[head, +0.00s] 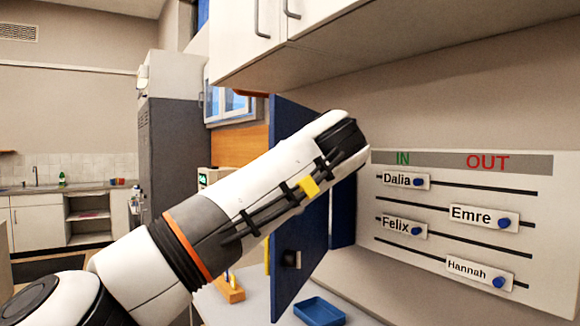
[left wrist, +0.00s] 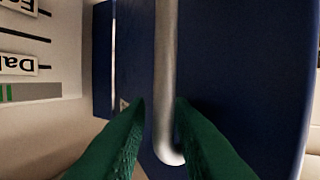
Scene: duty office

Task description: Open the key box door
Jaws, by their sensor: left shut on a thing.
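The key box door (head: 285,275) is a dark blue panel standing out from the blue box body (head: 342,215) on the wall, so it is at least partly open. My left arm crosses in front of it and hides much of it. In the left wrist view, the silver bar handle (left wrist: 167,70) runs down the blue door between the green fingers of my left gripper (left wrist: 160,112), which is shut on it. The gripper itself is hidden in the head view. The inside of the box cannot be seen. My right gripper is not in view.
A white name board (head: 450,215) with sliding name tags is on the wall right of the box. White cupboards (head: 330,20) hang above.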

